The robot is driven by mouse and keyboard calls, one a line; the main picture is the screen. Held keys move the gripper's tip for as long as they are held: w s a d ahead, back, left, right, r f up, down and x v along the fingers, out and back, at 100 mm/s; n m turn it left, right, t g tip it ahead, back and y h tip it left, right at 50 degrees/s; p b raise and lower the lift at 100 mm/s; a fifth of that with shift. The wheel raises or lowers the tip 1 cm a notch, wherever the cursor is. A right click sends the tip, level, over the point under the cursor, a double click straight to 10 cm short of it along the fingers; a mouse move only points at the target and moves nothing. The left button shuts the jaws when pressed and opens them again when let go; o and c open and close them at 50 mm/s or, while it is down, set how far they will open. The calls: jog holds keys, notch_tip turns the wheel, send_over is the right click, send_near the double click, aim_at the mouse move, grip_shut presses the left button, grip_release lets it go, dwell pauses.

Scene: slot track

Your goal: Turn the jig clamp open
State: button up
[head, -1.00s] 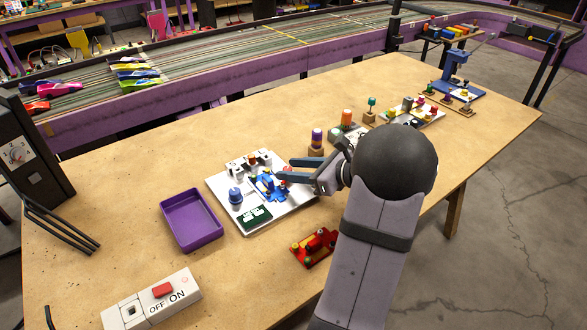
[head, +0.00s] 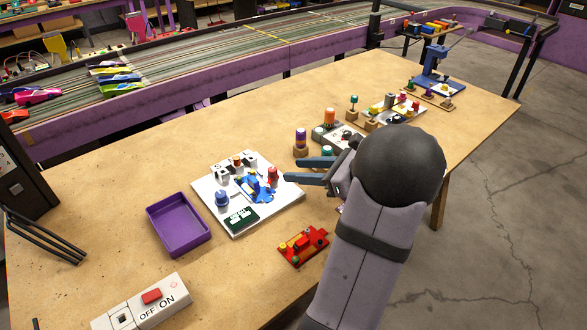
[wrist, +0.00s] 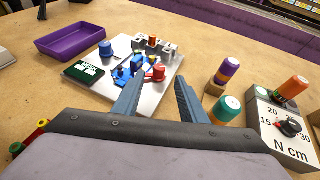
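A white jig plate (head: 265,217) lies on the table with a blue car-shaped piece (head: 250,186) at its middle. A red knob (head: 272,175), which may be the clamp handle, stands at the plate's right side; it also shows in the wrist view (wrist: 158,73). A blue knob (head: 222,199) stands at the left, and white blocks (wrist: 152,47) line the back. My gripper (head: 293,169) is open and empty, just right of the red knob. In the wrist view my fingers (wrist: 159,82) point toward the plate, with the red knob beyond, between their tips. Contact cannot be told.
A purple tray (head: 178,245) lies left of the plate. A red fixture (head: 303,244) sits in front. A purple-and-orange driver (wrist: 224,75), a teal-capped one (wrist: 226,108) and a torque box (wrist: 282,130) stand close right of my fingers. An ON/OFF switch (head: 150,298) is at the front.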

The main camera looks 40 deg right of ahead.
aim_at(273, 169)
jog(key=shift+r, duration=0.1)
jog(key=shift+a+r, duration=0.1)
jog(key=shift+r, duration=0.1)
jog(key=w+a+r+n+g+y+p, duration=0.3)
jog(key=w+a+p, duration=0.25)
jog(key=p, duration=0.35)
jog(key=w+a+r+n+g+y+p, duration=0.2)
jog(key=w+a+n+g+p, duration=0.25)
jog(key=p, duration=0.55)
jog(key=d+f+n+g+h, duration=0.2)
jog(key=d+n, duration=0.1)
jog(key=shift+w+d+f, duration=0.15)
jog(key=shift+w+d, duration=0.05)
jog(key=shift+d, duration=0.05)
jog(key=s+d+r+n+g+h, duration=0.1)
jog(key=s+d+n+g+h, duration=0.15)
jog(key=d, duration=0.45)
jog(key=shift+m+h, duration=0.25)
jog(key=shift+m, duration=0.25)
jog(key=shift+p+x, duration=0.65)
jog(key=shift+x, duration=2.9)
jog(key=shift+s+d, duration=0.1)
jog(key=shift+s, duration=0.05)
